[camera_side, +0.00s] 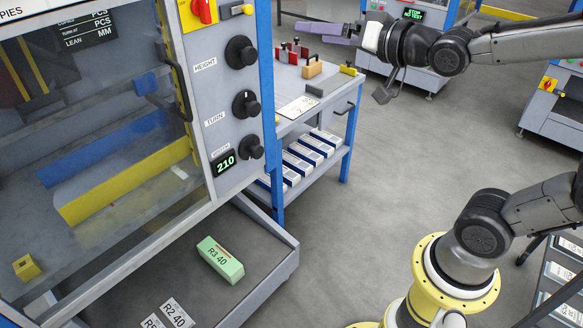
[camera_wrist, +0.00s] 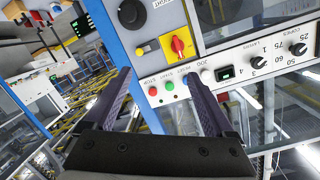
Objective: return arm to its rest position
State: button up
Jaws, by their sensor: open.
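My gripper (camera_side: 325,30) is at the top of the side view, raised above the floor, with its purple fingers pointing left. In the wrist view my gripper (camera_wrist: 159,76) shows two purple fingers spread apart with nothing between them. Beyond the fingers is the machine's control panel (camera_wrist: 240,73) with a red rotary switch, small round buttons and black knobs. The gap between fingers and panel is hard to judge.
A stacker machine (camera_side: 228,90) with knobs fills the left. A green block (camera_side: 220,260) marked R3 40 lies in its lower tray (camera_side: 250,295). A workbench (camera_side: 335,88) with small tools stands behind. Grey floor (camera_side: 370,200) is open in the middle.

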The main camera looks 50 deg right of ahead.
jog(key=s+a+f+n+g, duration=0.1)
jog(key=s+f+n+g, duration=0.2)
jog(key=s+f+g, duration=0.5)
jog(key=s+f+n+g, duration=0.25)
jog(key=s+f, duration=0.35)
jog(key=s, duration=0.6)
jog(key=w+d+r+t, duration=0.1)
jog(key=w+r+t, duration=0.55)
jog(key=w, duration=0.45)
jog(key=w+r+t, duration=0.5)
jog(key=w+r, duration=0.2)
jog(key=w, duration=0.5)
send_near(252, 58)
jog(key=shift+t, duration=0.3)
jog(key=w, duration=0.8)
jog(key=shift+w+f, duration=0.2)
jog(key=shift+f, duration=0.05)
jog(key=c, duration=1.4)
